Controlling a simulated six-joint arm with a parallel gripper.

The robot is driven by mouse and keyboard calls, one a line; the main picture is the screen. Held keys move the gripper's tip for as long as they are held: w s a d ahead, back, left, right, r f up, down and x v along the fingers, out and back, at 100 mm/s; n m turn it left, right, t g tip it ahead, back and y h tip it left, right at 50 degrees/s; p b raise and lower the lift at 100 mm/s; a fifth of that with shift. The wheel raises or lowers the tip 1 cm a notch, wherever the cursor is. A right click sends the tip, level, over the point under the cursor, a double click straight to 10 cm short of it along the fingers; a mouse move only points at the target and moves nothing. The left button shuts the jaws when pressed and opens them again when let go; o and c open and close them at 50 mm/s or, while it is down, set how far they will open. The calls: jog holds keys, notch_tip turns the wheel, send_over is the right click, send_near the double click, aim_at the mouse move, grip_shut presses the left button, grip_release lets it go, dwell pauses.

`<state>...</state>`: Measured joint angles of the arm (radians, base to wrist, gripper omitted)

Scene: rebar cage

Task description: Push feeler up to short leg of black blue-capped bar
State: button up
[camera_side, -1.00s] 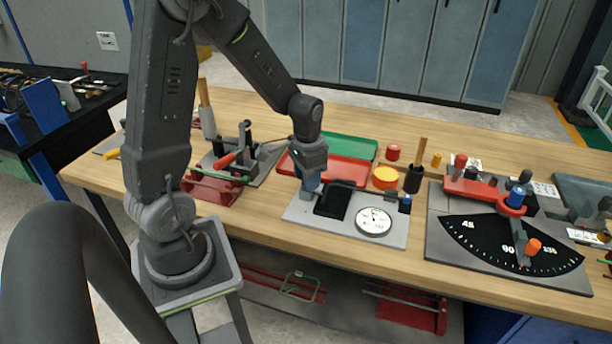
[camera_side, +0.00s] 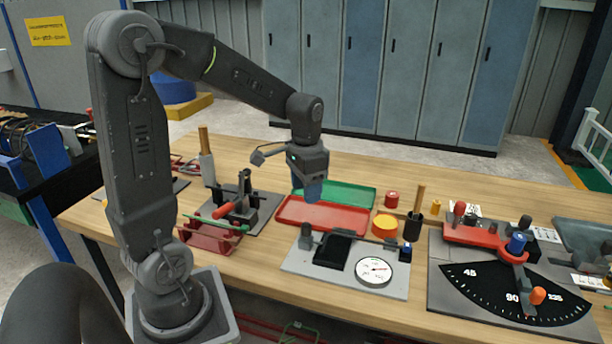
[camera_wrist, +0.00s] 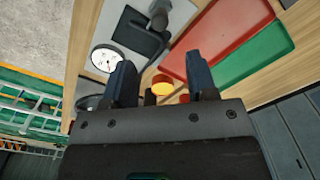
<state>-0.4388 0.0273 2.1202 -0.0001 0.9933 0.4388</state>
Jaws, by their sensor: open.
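My gripper (camera_side: 313,192) hangs above the red tray, behind the dial plate, pointing down. In the wrist view its two blue-grey fingers (camera_wrist: 163,84) are apart with nothing between them. A grey plate (camera_side: 296,261) carries a black block (camera_side: 332,249), a white round dial (camera_side: 373,271), a dark upright post (camera_side: 306,236) at its left and a small blue-topped piece (camera_side: 405,253) at its right. To the right, a black angle scale (camera_side: 478,287) has a pivoting pointer with an orange knob (camera_side: 538,295) and a blue cap (camera_side: 516,242). I cannot tell which part is the feeler or the bar's short leg.
The red tray (camera_side: 322,218) and green tray (camera_side: 350,196) lie behind the dial plate. A red-based fixture (camera_side: 208,239) stands left. An orange round piece (camera_side: 385,225) and a dark cup with a wooden handle (camera_side: 412,229) stand near the plate's back right corner.

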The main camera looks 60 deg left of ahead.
jog(key=shift+r, duration=1.55)
jog(key=s+d+r+t, duration=0.2)
jog(key=s+d, duration=0.3)
jog(key=d, duration=0.2)
jog(key=s+d+r+t, duration=0.2)
jog(key=s+d+t, duration=0.1)
jog(key=s+d, duration=0.2)
jog(key=shift+s+d+r+t, duration=0.3)
jog(key=shift+s+d, duration=0.1)
jog(key=shift+d, duration=0.65)
